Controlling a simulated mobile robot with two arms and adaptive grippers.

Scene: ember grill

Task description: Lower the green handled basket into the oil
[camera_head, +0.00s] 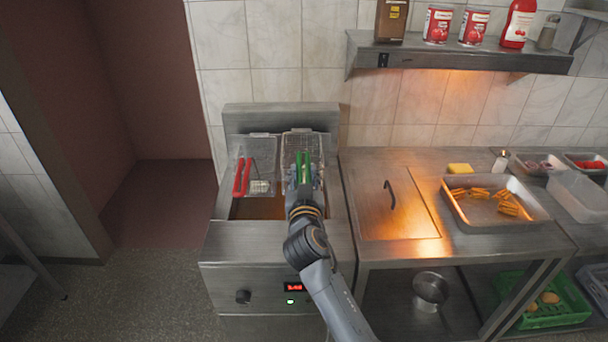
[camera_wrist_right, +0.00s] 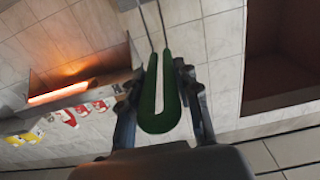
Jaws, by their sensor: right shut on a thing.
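The green handled basket (camera_head: 301,142) is a wire basket at the back right of the fryer (camera_head: 222,238). My right gripper (camera_head: 305,180) is shut on its green handle, which also shows between the fingers in the right wrist view (camera_wrist_right: 160,118). My gripper and arm hide part of the basket and the fryer opening below it. Brown oil (camera_head: 258,208) shows in the front left of the opening. I cannot tell how far the green handled basket is from the oil. My left gripper is not in view.
A second wire basket with a red handle (camera_head: 242,177) is at the left of the fryer. A metal counter (camera_head: 360,170) with a lidded section and a tray of fries (camera_head: 462,213) stands to the right. A shelf (camera_head: 450,52) with cans and bottles hangs above.

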